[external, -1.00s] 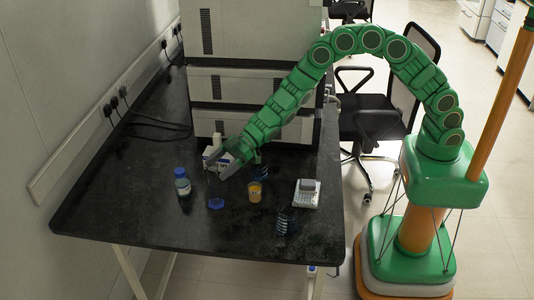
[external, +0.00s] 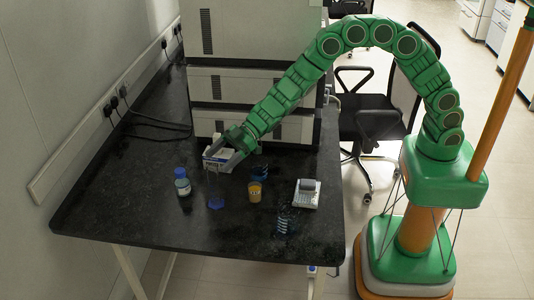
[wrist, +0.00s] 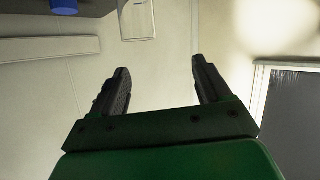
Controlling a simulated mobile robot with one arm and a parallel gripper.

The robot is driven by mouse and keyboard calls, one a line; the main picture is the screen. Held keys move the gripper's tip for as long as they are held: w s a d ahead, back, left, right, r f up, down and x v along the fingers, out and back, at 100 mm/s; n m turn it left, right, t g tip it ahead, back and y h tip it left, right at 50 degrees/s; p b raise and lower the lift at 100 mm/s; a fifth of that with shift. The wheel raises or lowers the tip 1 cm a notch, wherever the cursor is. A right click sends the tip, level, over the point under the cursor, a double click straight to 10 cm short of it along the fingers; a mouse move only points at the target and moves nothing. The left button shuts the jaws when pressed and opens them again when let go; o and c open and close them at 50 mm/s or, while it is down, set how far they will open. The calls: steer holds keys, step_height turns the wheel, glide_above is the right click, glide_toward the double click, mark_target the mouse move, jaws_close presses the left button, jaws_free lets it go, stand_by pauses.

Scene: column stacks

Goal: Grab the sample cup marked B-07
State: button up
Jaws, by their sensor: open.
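A small cup with orange contents and a pale label (external: 255,191) stands upright on the black bench; its marking is too small to read, so I cannot tell whether it is B-07. My gripper (external: 216,160) is open and empty, held above the bench to the left of the cup and farther back. In the wrist view the two fingers (wrist: 161,78) are spread with nothing between them. The lower part of a clear vessel (wrist: 138,20) shows beyond the fingertips at the top edge. The orange cup is not recognisable in the wrist view.
A blue-capped bottle (external: 182,182) stands left, beside a clear vessel with a blue base (external: 216,203). A dark blue coiled-looking item (external: 283,222) is in front of the cup, and a calculator-like device (external: 307,194) is to its right. The front left bench (external: 130,215) is clear.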

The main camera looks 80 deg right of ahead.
steer(key=s+a+f+n+g, duration=0.15)
steer(key=s+a+n, duration=0.45)
steer(key=s+n, duration=0.65)
steer(key=s+d+r+n+t+h, duration=0.1)
steer(key=s+d+n+t+h, duration=0.15)
steer(key=d+n, duration=1.35)
steer(key=n, duration=0.4)
glide_toward(250, 195)
steer(key=shift+w+a+f+t, duration=0.3)
steer(key=shift+w+f+t, duration=0.1)
steer(key=shift+w+f, duration=0.35)
steer(key=shift+f+x, duration=0.15)
steer(key=shift+x, duration=1.8)
steer(key=shift+f+x, duration=0.2)
steer(key=shift+x, duration=1.75)
steer(key=shift+s+d, duration=0.1)
steer(key=shift+d, duration=0.05)
steer(key=c, duration=1.1)
